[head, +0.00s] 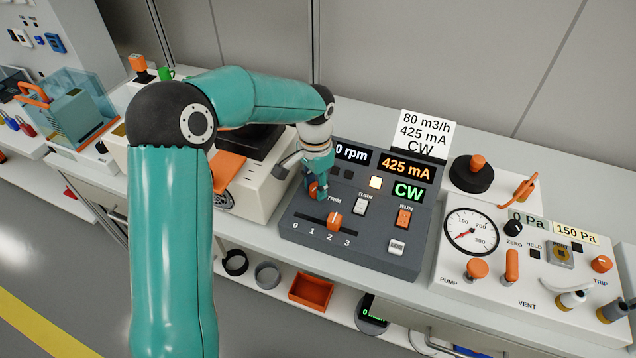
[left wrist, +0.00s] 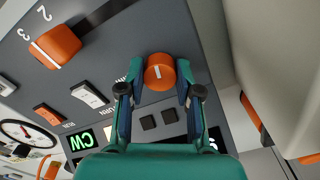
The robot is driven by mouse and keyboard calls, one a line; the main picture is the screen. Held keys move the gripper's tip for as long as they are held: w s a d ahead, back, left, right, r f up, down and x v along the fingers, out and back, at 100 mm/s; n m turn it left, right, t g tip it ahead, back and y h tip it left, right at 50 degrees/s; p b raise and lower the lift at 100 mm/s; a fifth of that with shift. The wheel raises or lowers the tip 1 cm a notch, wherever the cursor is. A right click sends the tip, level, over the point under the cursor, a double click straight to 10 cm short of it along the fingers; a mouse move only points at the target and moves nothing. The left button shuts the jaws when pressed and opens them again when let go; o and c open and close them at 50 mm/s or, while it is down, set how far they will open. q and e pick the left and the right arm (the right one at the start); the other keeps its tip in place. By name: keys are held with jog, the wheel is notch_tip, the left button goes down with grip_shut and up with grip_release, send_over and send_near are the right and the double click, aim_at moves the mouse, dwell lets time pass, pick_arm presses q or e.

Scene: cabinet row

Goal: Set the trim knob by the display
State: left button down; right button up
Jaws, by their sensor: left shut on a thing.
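The trim knob (left wrist: 159,72) is a round orange knob with a white pointer line. My left gripper (head: 318,188) comes down on it at the upper left of the dark control panel (head: 300,240). In the left wrist view the two fingers of the gripper (left wrist: 158,88) are closed on opposite sides of the knob. The display row above reads 425 mA (head: 407,170) in orange and CW (head: 408,192) in green. The rpm display (head: 352,154) is partly hidden by my gripper. A white card (head: 424,134) behind reads 80 m3/h, 425 mA, CW. My right gripper is not in view.
An orange slider (head: 334,220) stands near 2 to 3 on its scale. A white TURN switch (head: 360,206) and an orange RUN switch (head: 404,217) sit close by. A gauge panel (head: 450,280) stands to the right, a cream machine (head: 262,190) to the left.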

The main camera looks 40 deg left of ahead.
aim_at(316, 186)
pick_arm(q)
jog(key=shift+w+m, duration=0.1)
jog(key=shift+m, duration=0.7)
jog(key=c, duration=0.8)
grip_release()
notch_tip(316, 186, up, 12)
